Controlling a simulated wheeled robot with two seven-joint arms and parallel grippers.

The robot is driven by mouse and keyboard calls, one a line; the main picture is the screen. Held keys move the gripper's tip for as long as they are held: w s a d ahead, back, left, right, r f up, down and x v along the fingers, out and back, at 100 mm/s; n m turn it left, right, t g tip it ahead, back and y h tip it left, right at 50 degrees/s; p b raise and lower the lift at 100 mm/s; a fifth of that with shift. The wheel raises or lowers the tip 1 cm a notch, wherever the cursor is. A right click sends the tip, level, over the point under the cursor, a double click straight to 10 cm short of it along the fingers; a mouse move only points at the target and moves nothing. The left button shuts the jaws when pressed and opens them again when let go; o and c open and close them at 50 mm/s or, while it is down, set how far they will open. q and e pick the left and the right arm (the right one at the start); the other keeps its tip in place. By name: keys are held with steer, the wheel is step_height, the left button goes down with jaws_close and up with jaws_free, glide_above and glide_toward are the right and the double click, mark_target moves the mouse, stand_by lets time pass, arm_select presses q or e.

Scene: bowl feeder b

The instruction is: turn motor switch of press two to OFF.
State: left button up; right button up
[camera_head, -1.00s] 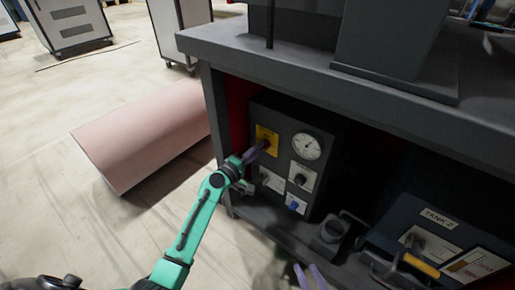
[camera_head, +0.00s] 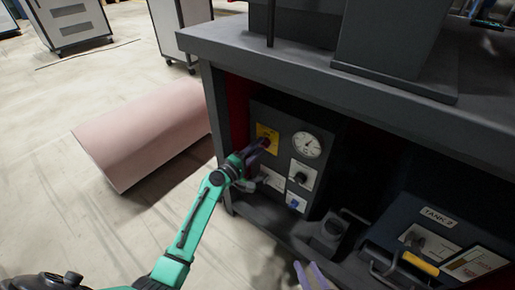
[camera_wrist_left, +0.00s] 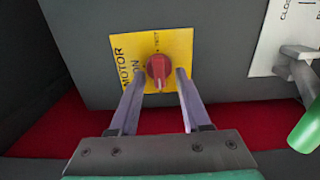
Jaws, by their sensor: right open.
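The motor switch is a red rotary knob (camera_wrist_left: 158,70) on a yellow plate (camera_wrist_left: 125,48) marked MOTOR and ON. The yellow plate also shows in the head view (camera_head: 266,133), on the dark control box (camera_head: 275,114) under the bench. My left gripper (camera_wrist_left: 162,78) is open, with one finger on each side of the knob and gaps visible between fingers and knob. In the head view the left gripper (camera_head: 262,150) covers most of the knob. My right gripper (camera_head: 310,272) is open and empty at the bottom edge, away from the switch.
A round gauge (camera_head: 307,145), a black knob (camera_head: 300,178) and a blue switch (camera_head: 294,203) share the box front. The bench top (camera_head: 300,65) overhangs it. A pinkish block (camera_head: 150,143) lies on the floor at left.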

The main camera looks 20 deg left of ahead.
arm_select(q)
steer(key=v, duration=1.4)
steer(key=shift+s, duration=0.25)
